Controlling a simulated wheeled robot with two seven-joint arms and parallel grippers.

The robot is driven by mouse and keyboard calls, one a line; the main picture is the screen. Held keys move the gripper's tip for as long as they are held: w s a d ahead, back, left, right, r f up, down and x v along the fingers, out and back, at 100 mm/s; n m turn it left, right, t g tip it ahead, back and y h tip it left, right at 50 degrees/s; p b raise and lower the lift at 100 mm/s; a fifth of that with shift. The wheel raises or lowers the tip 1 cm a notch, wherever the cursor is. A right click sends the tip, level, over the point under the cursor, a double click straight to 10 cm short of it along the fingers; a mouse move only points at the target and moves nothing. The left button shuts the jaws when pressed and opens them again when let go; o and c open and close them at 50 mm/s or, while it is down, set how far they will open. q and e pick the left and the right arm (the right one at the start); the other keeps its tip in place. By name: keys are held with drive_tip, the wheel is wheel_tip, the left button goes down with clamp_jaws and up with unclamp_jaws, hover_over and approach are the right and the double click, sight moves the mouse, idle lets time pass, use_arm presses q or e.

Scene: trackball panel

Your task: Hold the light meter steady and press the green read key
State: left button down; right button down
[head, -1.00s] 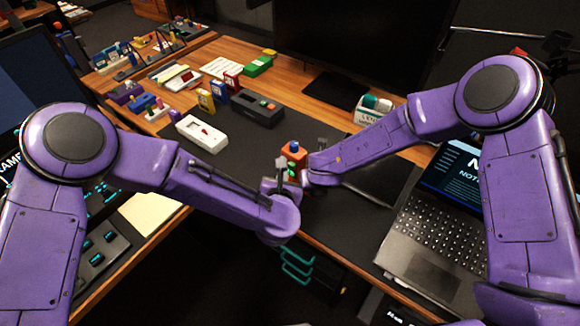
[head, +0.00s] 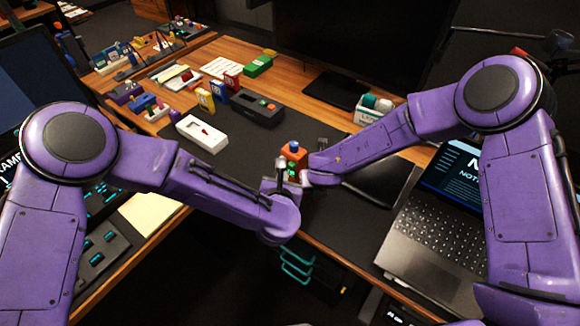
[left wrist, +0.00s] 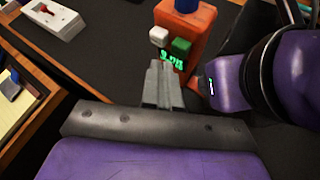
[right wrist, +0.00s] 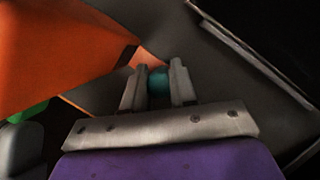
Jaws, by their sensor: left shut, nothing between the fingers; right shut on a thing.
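The light meter (head: 293,152) is an orange box with a blue top, near the desk's front edge. The left wrist view shows its orange body (left wrist: 203,25), the green key (left wrist: 181,46), a white key (left wrist: 158,36) and lit green digits (left wrist: 172,60). My left gripper (left wrist: 158,68) is shut and empty, its tips just in front of the keys and digits; a small gap seems to separate them from the green key. My right gripper (right wrist: 158,78) is shut on a teal part (right wrist: 158,88) beside the orange body (right wrist: 60,50). How that part joins the meter is hidden.
A white device with a red mark (head: 202,133) and a dark grey device (head: 257,107) lie left and behind on the mat. A laptop (head: 435,240) stands at the right. Several small items crowd the desk's far left. The mat behind the meter is clear.

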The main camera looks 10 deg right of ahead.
use_arm(q)
drive_tip(key=shift+d, duration=0.1)
idle(0.3)
drive_tip(key=shift+w+d, duration=0.25)
drive_tip(key=shift+w, duration=0.05)
drive_tip(key=shift+w+d, duration=0.3)
drive_tip(key=shift+d, duration=0.05)
idle(0.9)
drive_tip(key=shift+a, duration=0.1)
drive_tip(key=shift+s+a, duration=0.6)
drive_tip(key=s+a, duration=0.3)
drive_tip(key=shift+s+a, duration=0.25)
drive_tip(key=shift+a, duration=0.05)
idle(0.7)
